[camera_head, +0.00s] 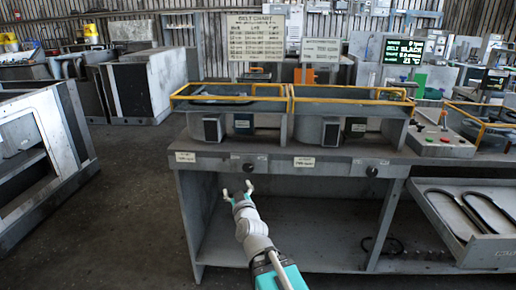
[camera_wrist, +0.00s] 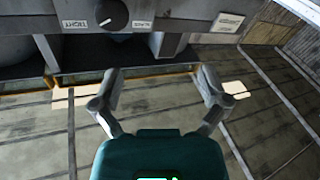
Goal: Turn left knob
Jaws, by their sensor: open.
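The left knob (camera_head: 248,167) is a dark round knob on the grey front panel of the bench. In the wrist view, a dark knob with a white pointer line (camera_wrist: 112,14) shows upside down near the top edge, between labels reading TIGHT and what looks like SLACK; it appears to be this left knob. My gripper (camera_head: 237,190) is open and empty. In the head view it appears just below and left of the left knob. In the wrist view my gripper (camera_wrist: 160,82) has its fingers spread, and the knob lies beyond them, up and left, untouched.
The right knob (camera_head: 371,171) is on the same panel. Yellow-railed housings (camera_head: 230,98) stand on top of the bench. A red-buttoned control box (camera_head: 440,142) stands at right, above a tray (camera_head: 480,245) holding dark belts. Open floor (camera_head: 125,220) lies left of the bench.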

